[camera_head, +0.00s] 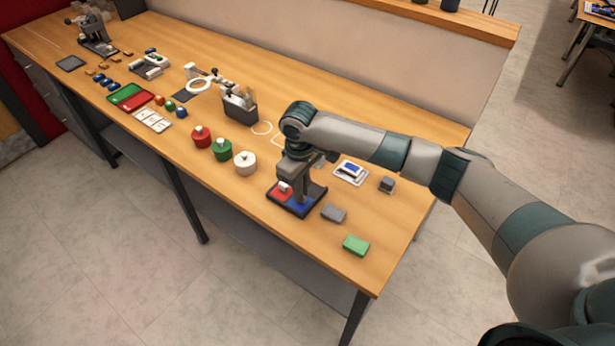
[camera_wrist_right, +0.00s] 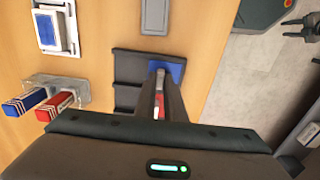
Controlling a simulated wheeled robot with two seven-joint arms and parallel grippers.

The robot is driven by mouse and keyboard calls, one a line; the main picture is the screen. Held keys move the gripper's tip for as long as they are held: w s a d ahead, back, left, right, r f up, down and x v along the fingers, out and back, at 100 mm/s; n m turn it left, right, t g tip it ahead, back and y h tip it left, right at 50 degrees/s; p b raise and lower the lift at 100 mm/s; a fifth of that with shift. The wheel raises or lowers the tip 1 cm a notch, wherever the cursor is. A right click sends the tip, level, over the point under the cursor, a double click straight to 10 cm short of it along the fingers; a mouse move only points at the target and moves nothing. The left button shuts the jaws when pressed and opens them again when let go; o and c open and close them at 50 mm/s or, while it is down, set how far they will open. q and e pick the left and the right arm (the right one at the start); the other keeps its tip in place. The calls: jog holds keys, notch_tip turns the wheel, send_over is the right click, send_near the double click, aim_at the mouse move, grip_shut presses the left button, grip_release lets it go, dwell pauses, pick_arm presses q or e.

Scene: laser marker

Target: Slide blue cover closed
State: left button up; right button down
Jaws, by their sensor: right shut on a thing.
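The blue cover (camera_head: 302,205) is a flat blue piece on the front right part of a dark tray-like base (camera_head: 293,214), beside a red piece (camera_head: 284,190) with a white bit. The blue cover also shows in the right wrist view (camera_wrist_right: 179,68), partly hidden by my fingers. My right gripper (camera_wrist_right: 160,80) points down onto the base and is shut at the blue cover; the exact contact is hidden between the fingers. In the head view my right gripper (camera_head: 293,182) stands over the base.
A grey block (camera_head: 333,213) and a green block (camera_head: 356,245) lie to the right of the base. A white case with a blue pad (camera_head: 350,172) is behind. Red (camera_head: 201,136), green (camera_head: 221,149) and white (camera_head: 245,162) round containers stand to the left. The table's front edge is close.

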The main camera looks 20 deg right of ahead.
jog(key=shift+s+a, duration=0.1)
jog(key=shift+a, duration=0.05)
jog(key=c, duration=1.8)
grip_release()
jog(key=shift+a, duration=0.1)
jog(key=shift+r, duration=0.1)
jog(key=shift+r+b, duration=0.35)
jog(key=shift+r, duration=0.2)
jog(key=shift+r+b, duration=2)
jog(key=shift+r, duration=6.05)
